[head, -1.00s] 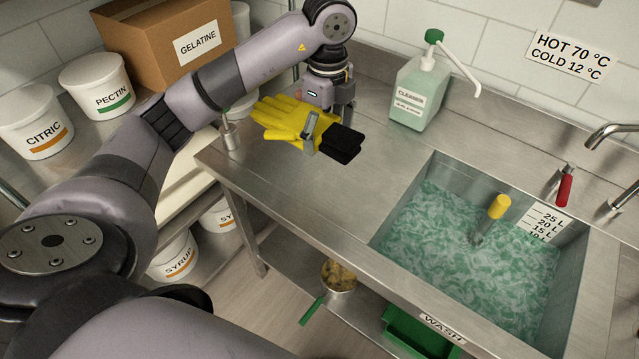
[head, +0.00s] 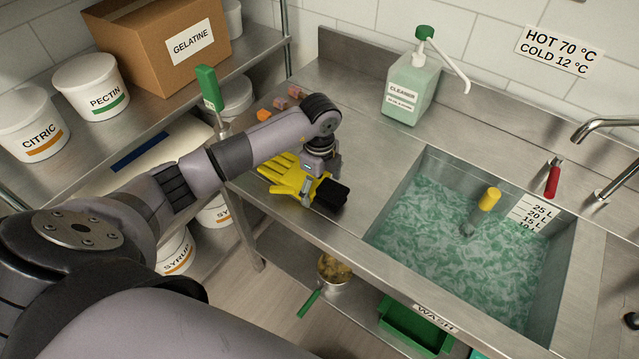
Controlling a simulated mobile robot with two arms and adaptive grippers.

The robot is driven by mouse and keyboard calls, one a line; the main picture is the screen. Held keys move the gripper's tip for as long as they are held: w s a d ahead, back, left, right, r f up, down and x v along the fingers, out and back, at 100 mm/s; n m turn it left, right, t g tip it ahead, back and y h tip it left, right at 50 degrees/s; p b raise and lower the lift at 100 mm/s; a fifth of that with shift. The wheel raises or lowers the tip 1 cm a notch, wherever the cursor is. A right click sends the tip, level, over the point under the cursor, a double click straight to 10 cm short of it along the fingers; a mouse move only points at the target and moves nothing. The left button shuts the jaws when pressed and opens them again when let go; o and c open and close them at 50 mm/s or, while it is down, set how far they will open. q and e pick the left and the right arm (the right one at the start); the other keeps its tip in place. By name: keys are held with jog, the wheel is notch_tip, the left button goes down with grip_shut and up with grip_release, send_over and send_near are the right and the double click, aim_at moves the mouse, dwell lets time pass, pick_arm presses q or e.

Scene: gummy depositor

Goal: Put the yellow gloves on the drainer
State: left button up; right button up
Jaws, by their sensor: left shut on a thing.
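The yellow gloves (head: 284,174) are in the head view, at the left end of the steel counter, with their fingers pointing left. My left gripper (head: 319,186) is shut on them at their right end, beside a black block-like part. They are low over the counter near its front edge; I cannot tell if they touch it. The drainer is not labelled; the bare steel surface (head: 345,137) left of the wash sink may be it. My right gripper is not in view.
The sink (head: 425,163) holds green foamy water and a yellow-handled tool (head: 488,199). A cleaner bottle (head: 409,92) stands at the back. A green-handled tool (head: 208,88) and small coloured blocks (head: 283,103) are at the counter's left end. A shelf holds tubs and a gelatine box (head: 155,45).

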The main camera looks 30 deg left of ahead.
pick_arm(q)
jog(key=shift+f, duration=0.3)
jog(key=shift+f, duration=0.2)
jog(key=o, duration=1.6)
